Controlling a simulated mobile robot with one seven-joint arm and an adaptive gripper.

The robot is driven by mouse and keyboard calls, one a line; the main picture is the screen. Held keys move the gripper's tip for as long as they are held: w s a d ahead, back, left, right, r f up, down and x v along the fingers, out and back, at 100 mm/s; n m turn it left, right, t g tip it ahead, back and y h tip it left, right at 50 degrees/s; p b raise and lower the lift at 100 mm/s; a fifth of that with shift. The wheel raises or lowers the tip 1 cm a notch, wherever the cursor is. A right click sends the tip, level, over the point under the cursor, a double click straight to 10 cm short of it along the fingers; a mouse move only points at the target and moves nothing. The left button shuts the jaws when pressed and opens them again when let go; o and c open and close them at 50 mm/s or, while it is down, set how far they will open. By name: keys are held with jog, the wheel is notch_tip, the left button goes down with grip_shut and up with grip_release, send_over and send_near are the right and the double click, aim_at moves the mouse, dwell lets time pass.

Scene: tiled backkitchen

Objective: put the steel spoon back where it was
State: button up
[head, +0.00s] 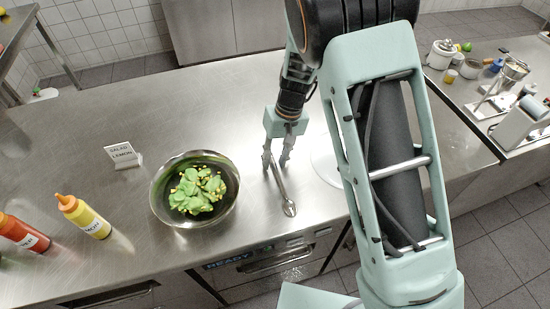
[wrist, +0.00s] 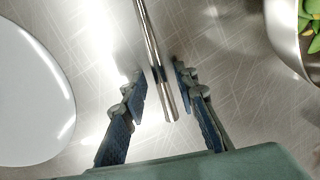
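The steel spoon (head: 281,187) appears to lie on the steel counter between the salad bowl and a white plate, its bowl end towards the front edge. In the wrist view its handle (wrist: 151,50) runs between my fingers; its bowl end is out of that view. My gripper (head: 278,163) points down over the handle end. In the wrist view my gripper (wrist: 161,76) is open, with a gap on both sides of the handle.
The white plate (head: 325,168) is to the right, partly hidden by my arm. A sign (head: 123,156), a yellow bottle (head: 84,217) and a red bottle (head: 22,233) stand further left.

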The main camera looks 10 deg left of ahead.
notch_tip(320, 180, up, 12)
jog(key=w+d+b, duration=0.1)
jog(key=shift+w+d, duration=0.15)
jog(key=shift+d, duration=0.25)
dwell(0.5)
